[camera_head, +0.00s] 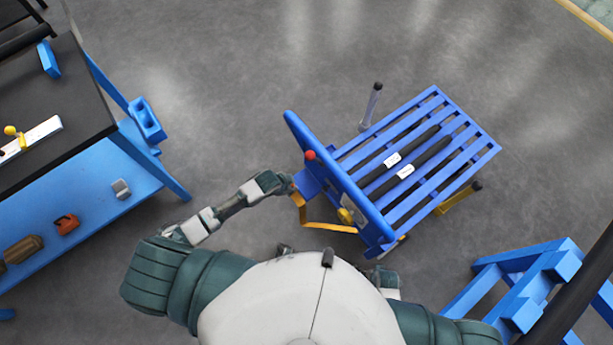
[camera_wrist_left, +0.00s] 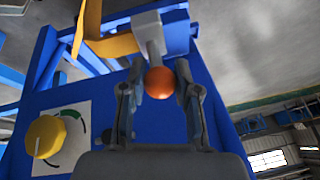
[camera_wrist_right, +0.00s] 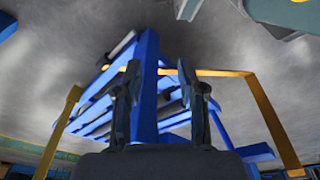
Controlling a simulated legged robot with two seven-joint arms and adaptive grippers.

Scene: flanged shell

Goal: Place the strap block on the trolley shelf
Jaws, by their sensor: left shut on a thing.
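A blue trolley (camera_head: 425,150) with a slatted shelf stands at centre right. I cannot tell for certain which thing is the strap block.
A dark-topped bench (camera_head: 60,100) at left has a blue lower shelf (camera_head: 90,205) bearing a small grey block (camera_head: 121,188), an orange item (camera_head: 67,224) and brown items. A blue frame (camera_head: 520,290) stands at lower right. Grey floor is clear between bench and trolley.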

